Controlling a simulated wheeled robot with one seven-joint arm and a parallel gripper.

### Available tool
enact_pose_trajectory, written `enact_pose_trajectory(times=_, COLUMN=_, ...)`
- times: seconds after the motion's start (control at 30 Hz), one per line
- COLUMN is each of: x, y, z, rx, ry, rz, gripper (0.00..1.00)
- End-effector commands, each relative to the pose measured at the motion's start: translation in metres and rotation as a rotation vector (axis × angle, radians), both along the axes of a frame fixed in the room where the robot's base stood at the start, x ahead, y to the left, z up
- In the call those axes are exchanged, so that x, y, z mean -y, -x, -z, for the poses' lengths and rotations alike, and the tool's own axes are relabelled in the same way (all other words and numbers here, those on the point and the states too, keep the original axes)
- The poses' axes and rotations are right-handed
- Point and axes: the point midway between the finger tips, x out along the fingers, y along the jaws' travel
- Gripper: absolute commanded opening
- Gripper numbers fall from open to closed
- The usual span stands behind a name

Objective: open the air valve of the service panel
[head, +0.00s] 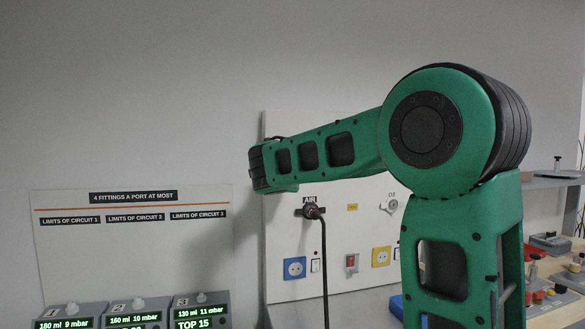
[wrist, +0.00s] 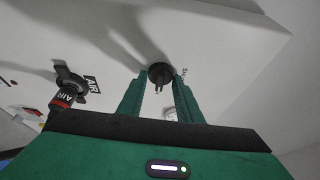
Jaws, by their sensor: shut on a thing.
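The service panel (head: 285,240) is a pale upright board on the wall, partly hidden by my arm. A round black valve knob (wrist: 159,70) with a small pointer stands on the panel in the wrist view. My gripper (wrist: 161,79) has its two green fingers on either side of this knob and is shut on it. A small label beside the knob is too blurred to read. The AIR outlet (head: 312,209) with a dark plug in it also shows in the wrist view (wrist: 67,90). The knob and my fingers are hidden in the head view.
A dark hose (head: 324,270) hangs from the AIR outlet. The O2 outlet (head: 390,204), a blue socket (head: 294,268), a yellow socket (head: 381,256) and a red switch (head: 351,262) are on the panel. Several ventilators (head: 202,311) stand at lower left; a bench with buttons is at right.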

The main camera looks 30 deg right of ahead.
Motion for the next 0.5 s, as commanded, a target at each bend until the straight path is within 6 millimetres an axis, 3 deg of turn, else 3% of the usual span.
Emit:
enact_pose_trajectory(times=0.3, x=0.0032, y=0.0009, z=0.0047, rx=-0.009, ry=-0.003, rz=0.007, gripper=0.10)
enact_pose_trajectory(times=0.33, x=0.0033, y=0.0009, z=0.0047, rx=-0.009, ry=-0.003, rz=0.007, gripper=0.39)
enact_pose_trajectory(times=0.37, x=0.0032, y=0.0008, z=0.0046, rx=-0.010, ry=-0.002, rz=0.007, gripper=0.46)
enact_pose_trajectory(times=0.5, x=0.0023, y=0.0006, z=0.0032, rx=-0.006, ry=-0.002, rz=0.005, gripper=0.50)
